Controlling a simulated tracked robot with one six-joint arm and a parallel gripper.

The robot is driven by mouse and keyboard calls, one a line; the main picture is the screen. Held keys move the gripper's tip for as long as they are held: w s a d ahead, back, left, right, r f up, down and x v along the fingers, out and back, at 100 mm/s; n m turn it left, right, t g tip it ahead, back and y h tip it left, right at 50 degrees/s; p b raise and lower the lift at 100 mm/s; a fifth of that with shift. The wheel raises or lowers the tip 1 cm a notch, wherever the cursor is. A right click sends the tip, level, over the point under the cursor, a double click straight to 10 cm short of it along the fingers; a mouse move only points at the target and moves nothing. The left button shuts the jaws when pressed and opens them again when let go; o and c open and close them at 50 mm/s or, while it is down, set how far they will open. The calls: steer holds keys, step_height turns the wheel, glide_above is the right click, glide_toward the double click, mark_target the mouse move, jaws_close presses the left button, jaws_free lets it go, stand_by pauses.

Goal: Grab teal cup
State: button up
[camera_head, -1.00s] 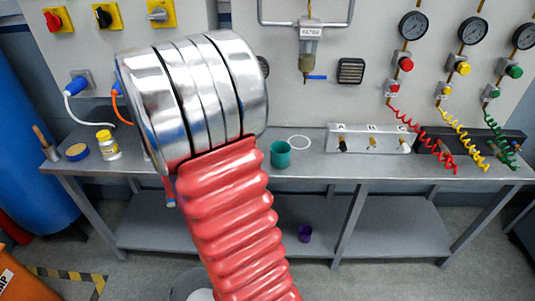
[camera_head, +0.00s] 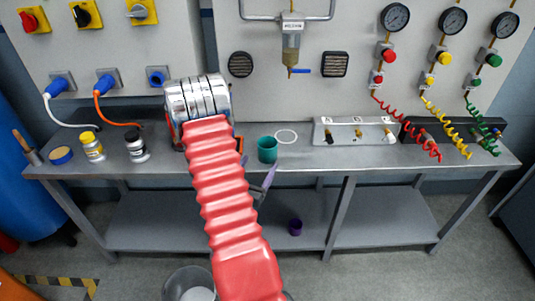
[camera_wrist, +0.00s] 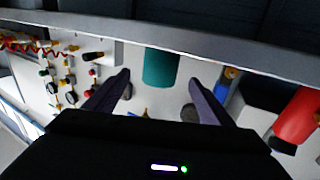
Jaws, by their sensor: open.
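The teal cup (camera_head: 268,149) stands upright on the workbench near its front edge, just right of my arm in the head view. In the wrist view the teal cup (camera_wrist: 160,67) appears ahead, between my two fingers. My gripper (camera_wrist: 160,82) is open, with its dark fingers spread to either side of the cup. In the head view one finger shows beside my arm below the cup; the rest of the gripper is hidden behind the arm.
The workbench (camera_head: 400,160) has a white ring (camera_head: 286,136) behind the cup and a valve panel (camera_head: 355,131) to the right.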

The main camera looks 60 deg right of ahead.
mark_target(271, 144)
steer(key=shift+d, duration=0.1)
steer(key=d, duration=0.8)
steer(key=shift+w+d, duration=0.2)
steer(key=shift+w, duration=0.15)
steer(key=shift+w+d, duration=0.2)
steer(key=shift+d, duration=2.4)
steer(key=c, duration=1.1)
steer(key=shift+r, duration=5)
